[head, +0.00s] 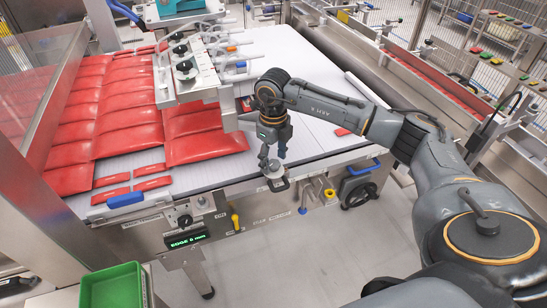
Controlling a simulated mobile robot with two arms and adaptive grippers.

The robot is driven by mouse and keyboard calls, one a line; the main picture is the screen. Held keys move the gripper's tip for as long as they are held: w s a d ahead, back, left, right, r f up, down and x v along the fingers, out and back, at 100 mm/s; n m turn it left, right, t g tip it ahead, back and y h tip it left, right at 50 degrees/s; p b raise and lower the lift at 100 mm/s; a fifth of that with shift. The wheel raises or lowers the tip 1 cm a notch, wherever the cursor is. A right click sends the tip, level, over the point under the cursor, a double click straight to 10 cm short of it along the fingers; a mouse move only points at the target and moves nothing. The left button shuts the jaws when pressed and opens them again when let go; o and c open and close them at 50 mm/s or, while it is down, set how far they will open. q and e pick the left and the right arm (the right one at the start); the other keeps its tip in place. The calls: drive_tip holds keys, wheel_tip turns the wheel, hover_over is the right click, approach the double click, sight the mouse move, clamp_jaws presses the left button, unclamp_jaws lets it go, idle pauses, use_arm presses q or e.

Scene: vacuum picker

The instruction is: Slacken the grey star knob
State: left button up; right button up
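My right gripper (272,160) points down at the front edge of the machine bed, with its two fingers apart. A small grey knob (272,170), which looks like the star knob, sits right at the fingertips on a dark clamp block (278,185). The fingers partly cover the knob, and I cannot tell whether they press on it or only stand around it. Its lobes are too small to make out. My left gripper is not in view.
Red pouches (125,130) cover the white bed (300,60) at left. A green bin (112,288) is lower left.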

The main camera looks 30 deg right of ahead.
sight(273, 163)
wheel_tip(273, 163, up, 12)
idle(0.6)
idle(0.4)
